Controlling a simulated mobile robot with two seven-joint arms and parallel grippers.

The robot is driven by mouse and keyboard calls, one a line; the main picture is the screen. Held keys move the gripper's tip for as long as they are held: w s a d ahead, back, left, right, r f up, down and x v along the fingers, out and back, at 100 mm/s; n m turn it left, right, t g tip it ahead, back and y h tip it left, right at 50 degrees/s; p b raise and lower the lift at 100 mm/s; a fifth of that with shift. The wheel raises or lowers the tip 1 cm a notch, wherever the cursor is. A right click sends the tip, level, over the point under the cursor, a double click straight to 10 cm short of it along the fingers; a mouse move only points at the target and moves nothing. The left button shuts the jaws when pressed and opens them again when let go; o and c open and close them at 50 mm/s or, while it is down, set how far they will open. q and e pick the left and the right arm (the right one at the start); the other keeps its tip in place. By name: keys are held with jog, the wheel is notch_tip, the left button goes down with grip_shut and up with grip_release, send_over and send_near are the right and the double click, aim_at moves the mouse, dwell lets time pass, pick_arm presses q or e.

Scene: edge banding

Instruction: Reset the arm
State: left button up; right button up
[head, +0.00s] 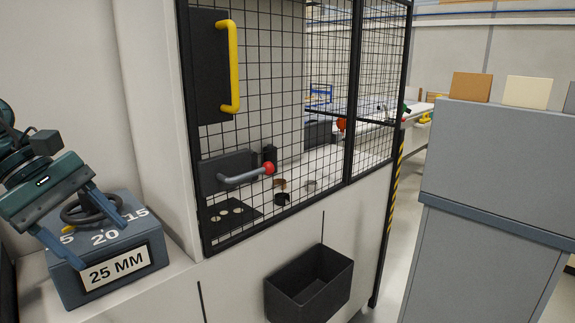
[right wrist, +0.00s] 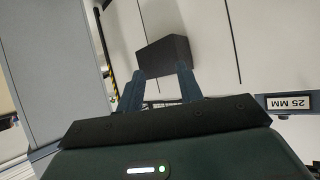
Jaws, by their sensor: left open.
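My left gripper (head: 101,244) is open at the left of the head view, with its blue fingers spread over a blue-grey block (head: 72,287). A dark ring-shaped knob (head: 72,214) on the block's top lies between the fingers; I cannot tell whether they touch it. The block's top shows 5, 20 and 15, and its front label (head: 115,268) reads 25 MM. My right gripper (right wrist: 160,70) shows only in the right wrist view. Its two blue fingers are apart with nothing between them.
A mesh guard door (head: 270,110) with a yellow handle (head: 233,65) and a red-knobbed lever (head: 245,175) stands behind. A black bin (head: 308,287) is fixed to the white front below; it also shows in the right wrist view (right wrist: 163,58). A grey cabinet (head: 490,250) stands right.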

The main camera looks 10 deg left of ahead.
pick_arm(q)
notch_tip(320, 180, down, 25)
jog(key=d+m+t+p, duration=0.2)
jog(key=m+t, duration=1.2)
jog(key=m, duration=2.2)
jog(key=s+d+f+n+g+y, duration=0.1)
jog(key=s+d+f+n, duration=0.4)
jog(key=n, duration=0.5)
jog(key=s+d+f+n+g+y, duration=0.2)
jog(key=s+d+f+n, duration=0.3)
jog(key=d+f+n, duration=0.3)
jog(key=d+n+g, duration=0.1)
jog(key=d, duration=0.1)
jog(key=shift+d+f+n+y+p, duration=0.25)
jog(key=shift+d+n+y+p, duration=0.05)
jog(key=shift+n+p, duration=0.1)
